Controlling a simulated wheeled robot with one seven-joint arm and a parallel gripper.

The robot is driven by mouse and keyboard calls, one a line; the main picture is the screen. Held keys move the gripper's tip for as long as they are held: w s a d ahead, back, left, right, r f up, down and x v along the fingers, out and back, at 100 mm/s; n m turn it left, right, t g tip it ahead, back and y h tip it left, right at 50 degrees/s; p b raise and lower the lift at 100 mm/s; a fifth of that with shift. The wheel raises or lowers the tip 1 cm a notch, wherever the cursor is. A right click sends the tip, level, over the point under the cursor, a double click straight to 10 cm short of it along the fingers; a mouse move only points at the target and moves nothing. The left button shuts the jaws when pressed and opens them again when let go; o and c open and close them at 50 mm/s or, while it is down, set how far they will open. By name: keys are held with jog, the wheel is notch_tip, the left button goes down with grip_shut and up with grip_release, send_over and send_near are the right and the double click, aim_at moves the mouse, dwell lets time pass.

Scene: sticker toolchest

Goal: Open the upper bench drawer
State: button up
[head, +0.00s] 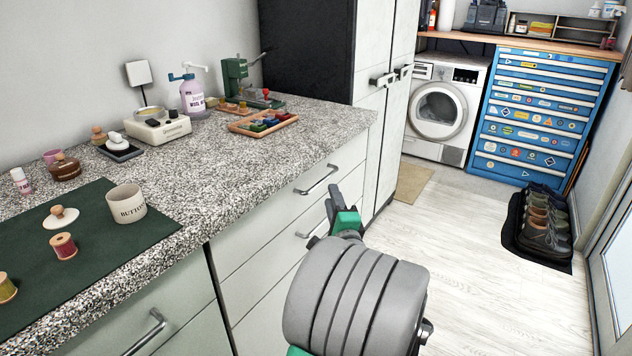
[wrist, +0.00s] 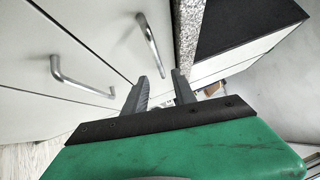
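The upper bench drawer (head: 268,206) is a pale grey-green front just under the granite worktop, and it looks closed. Its silver bar handle (head: 317,181) also shows in the wrist view (wrist: 151,45), running toward my fingers. My gripper (head: 333,205) is in front of the drawers, close to the upper handle.
A lower drawer handle (head: 303,235) sits below, partly hidden by my arm. The worktop (head: 225,170) carries a mug, sewing items and a tray. A tall cabinet (head: 372,120) stands beyond the bench. Shoes on a black mat (head: 512,238) lie right; the pale floor between is clear.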

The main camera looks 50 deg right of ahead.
jog(key=f+x, duration=0.1)
jog(key=x, duration=0.5)
jog(key=shift+w+r, duration=0.55)
grip_shut()
dwell(0.8)
